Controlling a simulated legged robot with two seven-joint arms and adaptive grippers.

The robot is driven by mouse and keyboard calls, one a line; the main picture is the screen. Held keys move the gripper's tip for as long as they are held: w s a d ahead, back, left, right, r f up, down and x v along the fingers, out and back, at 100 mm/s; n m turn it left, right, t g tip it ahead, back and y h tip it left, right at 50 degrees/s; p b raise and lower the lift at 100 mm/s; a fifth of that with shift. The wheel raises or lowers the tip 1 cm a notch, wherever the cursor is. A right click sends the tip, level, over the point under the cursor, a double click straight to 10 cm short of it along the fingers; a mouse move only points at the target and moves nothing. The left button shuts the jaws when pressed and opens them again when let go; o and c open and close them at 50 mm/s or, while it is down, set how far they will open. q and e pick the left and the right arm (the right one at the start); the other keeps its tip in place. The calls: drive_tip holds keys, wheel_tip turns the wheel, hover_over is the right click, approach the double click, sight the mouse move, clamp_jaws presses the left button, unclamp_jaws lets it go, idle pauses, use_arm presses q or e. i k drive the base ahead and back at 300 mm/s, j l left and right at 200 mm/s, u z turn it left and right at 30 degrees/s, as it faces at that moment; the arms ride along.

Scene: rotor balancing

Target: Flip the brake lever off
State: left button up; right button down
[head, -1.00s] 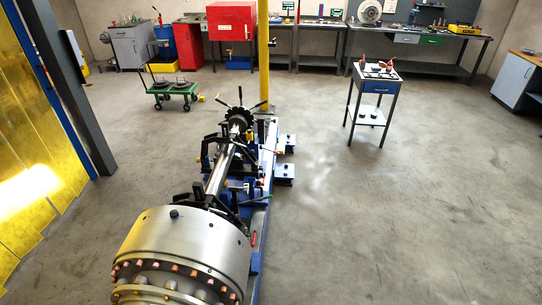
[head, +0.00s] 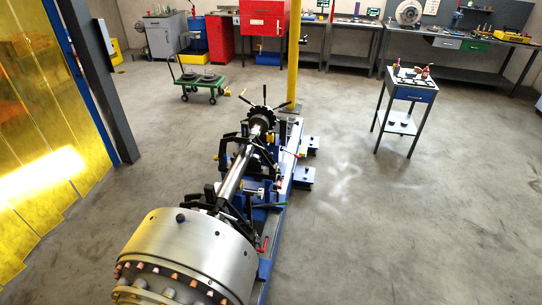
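The balancing machine has a blue bed (head: 284,185) running away from me, with a large silver drum-shaped rotor end (head: 190,245) nearest me and a long shaft (head: 235,172) behind it. A small red-handled lever (head: 264,244) stands at the bed's right side beside the drum. I cannot tell which of these is the brake lever. A dark spoked handwheel (head: 262,116) is at the far end. Neither of my grippers is in view.
A yellow post (head: 294,60) stands behind the machine. A green cart (head: 200,84) is at the back left and a small tool table (head: 410,92) at the right. Yellow curtain panels (head: 40,150) and a dark column (head: 108,90) line the left. The floor right of the machine is clear.

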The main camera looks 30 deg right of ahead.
sight(282, 148)
drive_tip(key=i+l+u, duration=0.2)
drive_tip(key=l+u, duration=0.15)
drive_tip(key=l, duration=0.9)
drive_tip(key=l+u, duration=0.35)
drive_tip(key=l, duration=0.95)
drive_tip(key=i+l, duration=0.1)
drive_tip(key=l, duration=1.85)
